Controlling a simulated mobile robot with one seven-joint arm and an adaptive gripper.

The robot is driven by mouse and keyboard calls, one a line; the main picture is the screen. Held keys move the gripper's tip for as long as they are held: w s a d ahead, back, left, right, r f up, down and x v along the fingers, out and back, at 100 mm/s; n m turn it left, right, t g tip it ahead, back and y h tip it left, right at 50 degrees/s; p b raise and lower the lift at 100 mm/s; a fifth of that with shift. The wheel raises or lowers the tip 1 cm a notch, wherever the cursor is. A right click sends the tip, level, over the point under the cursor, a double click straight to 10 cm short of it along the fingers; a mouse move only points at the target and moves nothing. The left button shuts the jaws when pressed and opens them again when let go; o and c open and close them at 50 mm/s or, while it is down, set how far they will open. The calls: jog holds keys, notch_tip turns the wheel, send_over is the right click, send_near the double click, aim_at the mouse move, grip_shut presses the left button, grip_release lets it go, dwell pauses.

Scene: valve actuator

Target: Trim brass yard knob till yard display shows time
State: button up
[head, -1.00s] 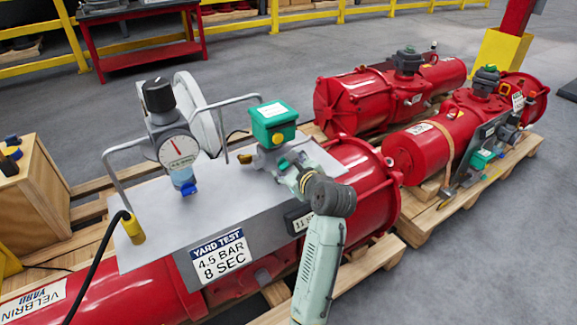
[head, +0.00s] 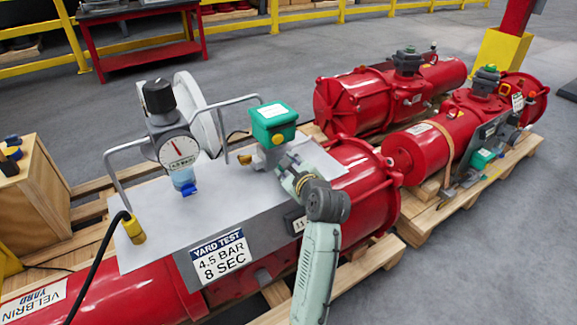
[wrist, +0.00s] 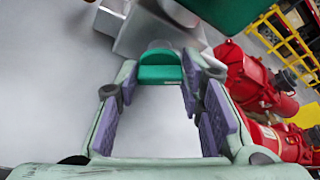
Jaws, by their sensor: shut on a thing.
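The green-topped box (head: 273,125) stands on a grey metal block with a yellow button on its front. A small brass knob (head: 245,159) sticks out at the block's left side. A small dark display or plate (head: 297,222) on the grey panel is partly covered by my arm; its characters are too small to read surely. My gripper (head: 287,165) is at the block's right side, apart from the brass knob. In the wrist view, its purple-padded fingers (wrist: 165,85) are on either side of a green piece (wrist: 160,73) in front of the grey block. The contact is hard to see.
A round gauge (head: 179,151) with a black knob on top stands left of the box, between grey handle bars. A label (head: 222,255) reads "4.5 BAR 8 SEC". Red actuators (head: 430,150) lie on pallets to the right. A black cable runs at left.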

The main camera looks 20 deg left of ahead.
jog(key=shift+n+t, duration=0.3)
jog(key=shift+n, duration=0.2)
jog(key=o, duration=1.2)
jog(key=shift+c, duration=0.2)
